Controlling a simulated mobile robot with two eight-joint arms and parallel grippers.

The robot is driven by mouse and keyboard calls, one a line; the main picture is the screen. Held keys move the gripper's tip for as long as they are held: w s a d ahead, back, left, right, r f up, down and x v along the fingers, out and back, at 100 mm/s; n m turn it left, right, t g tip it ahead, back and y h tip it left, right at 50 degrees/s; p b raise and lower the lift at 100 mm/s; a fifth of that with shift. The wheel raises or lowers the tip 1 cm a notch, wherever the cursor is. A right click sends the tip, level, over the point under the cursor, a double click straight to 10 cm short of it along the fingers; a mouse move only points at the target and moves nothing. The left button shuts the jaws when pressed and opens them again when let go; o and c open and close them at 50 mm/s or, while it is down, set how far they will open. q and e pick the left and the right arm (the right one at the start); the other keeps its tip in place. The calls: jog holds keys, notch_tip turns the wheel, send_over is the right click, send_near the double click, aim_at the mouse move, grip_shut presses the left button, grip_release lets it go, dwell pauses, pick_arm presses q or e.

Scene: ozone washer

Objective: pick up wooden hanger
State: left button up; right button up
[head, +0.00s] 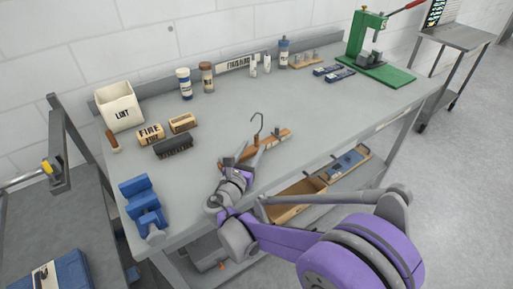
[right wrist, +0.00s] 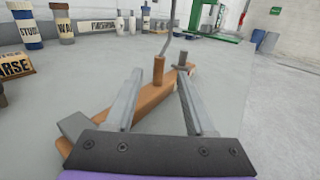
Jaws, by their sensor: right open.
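The wooden hanger (head: 272,141) lies on the grey workbench near its front edge. Its thin metal hook rises from the middle of the brown bar. In the right wrist view the wooden hanger (right wrist: 152,97) runs slantwise under and between the fingers, with a short wooden peg and the hook beyond. My right gripper (head: 243,159) is open at the hanger's near left part; part of the bar is hidden behind it. The right gripper (right wrist: 156,72) has its fingers apart on either side of the bar. I cannot tell whether they touch it. My left gripper is not in view.
The workbench (head: 215,120) carries a LINT bin (head: 118,107), wooden blocks and a dark brush (head: 173,146) at left, and a blue vise (head: 143,205) at the front left corner. Bottles stand along the back. A green press (head: 367,55) stands far right. The bench middle is clear.

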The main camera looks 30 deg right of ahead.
aim_at(256, 140)
jog(key=x, duration=0.5)
jog(key=shift+r, duration=0.1)
jog(key=shift+a, duration=0.1)
grip_shut()
